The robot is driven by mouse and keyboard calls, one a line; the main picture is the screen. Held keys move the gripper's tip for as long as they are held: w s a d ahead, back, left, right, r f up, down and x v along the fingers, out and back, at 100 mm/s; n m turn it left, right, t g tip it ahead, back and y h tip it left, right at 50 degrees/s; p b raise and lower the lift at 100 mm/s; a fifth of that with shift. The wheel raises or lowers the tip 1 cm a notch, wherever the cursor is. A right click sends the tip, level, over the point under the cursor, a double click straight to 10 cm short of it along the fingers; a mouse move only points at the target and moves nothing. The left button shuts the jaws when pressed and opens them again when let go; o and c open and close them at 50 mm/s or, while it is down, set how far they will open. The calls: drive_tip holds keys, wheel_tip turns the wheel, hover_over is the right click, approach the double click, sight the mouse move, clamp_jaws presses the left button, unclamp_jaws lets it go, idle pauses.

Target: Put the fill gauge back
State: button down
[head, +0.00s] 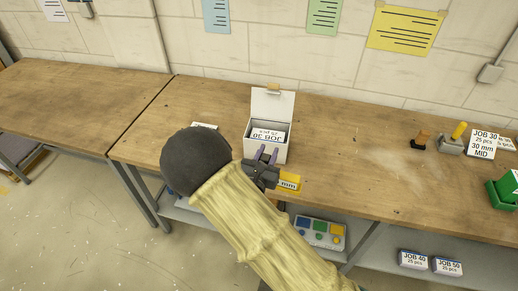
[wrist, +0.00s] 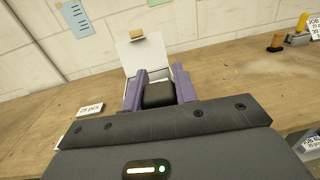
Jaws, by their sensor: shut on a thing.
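My gripper (head: 266,153) is over the front of the bench, just in front of an open white box (head: 281,150). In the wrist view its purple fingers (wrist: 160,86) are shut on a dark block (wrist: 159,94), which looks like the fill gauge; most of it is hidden. The box has its lid up with a tan tab, and inside it lies a stack with an upside-down JOB 30 label. It also shows behind the fingers in the wrist view (wrist: 142,52). A yellow piece marked "mm" (head: 289,182) shows beside my gripper, partly hidden.
A small white card (head: 204,126) lies left of the box. At right stand a wooden-handled tool (head: 421,138), a yellow-handled tool (head: 455,138), a JOB 30 sign (head: 484,143) and a green holder (head: 503,192). The bench between is clear.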

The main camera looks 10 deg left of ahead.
drive_tip(key=s+d+f+n+y, duration=0.1)
drive_tip(key=s+d+f+y, duration=0.1)
drive_tip(key=d+f, duration=1.9)
drive_tip(key=d, duration=0.2)
drive_tip(key=shift+s+d+n+y, duration=0.2)
drive_tip(key=shift+d+n+y, duration=0.1)
drive_tip(key=shift+n+y, duration=0.1)
drive_tip(key=shift+a, duration=0.1)
